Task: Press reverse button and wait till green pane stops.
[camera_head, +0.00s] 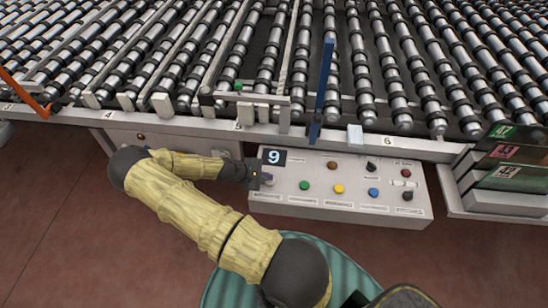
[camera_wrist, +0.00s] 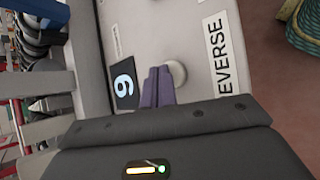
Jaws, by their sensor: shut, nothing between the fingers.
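The white control panel (camera_head: 330,208) below the roller conveyor carries several coloured buttons and a display reading 9 (camera_head: 274,157). My gripper (camera_head: 264,178) is at the panel's left end, just below the display. In the wrist view its purple fingers (camera_wrist: 158,88) are shut and empty, beside a pale round button (camera_wrist: 177,73). A label reading "EVERSE" (camera_wrist: 222,55), its first letter cut off, lies right of this button. I cannot tell whether the fingertips touch the button. I cannot make out a green pane on the rollers.
The roller conveyor (camera_head: 400,60) fills the back, with an upright blue bar (camera_head: 322,90) at its front edge. A rack at the right holds dark panes, the top one with a green label (camera_head: 502,131). An orange rail (camera_head: 25,95) is at the left. Reddish floor (camera_head: 60,200) is open at left.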

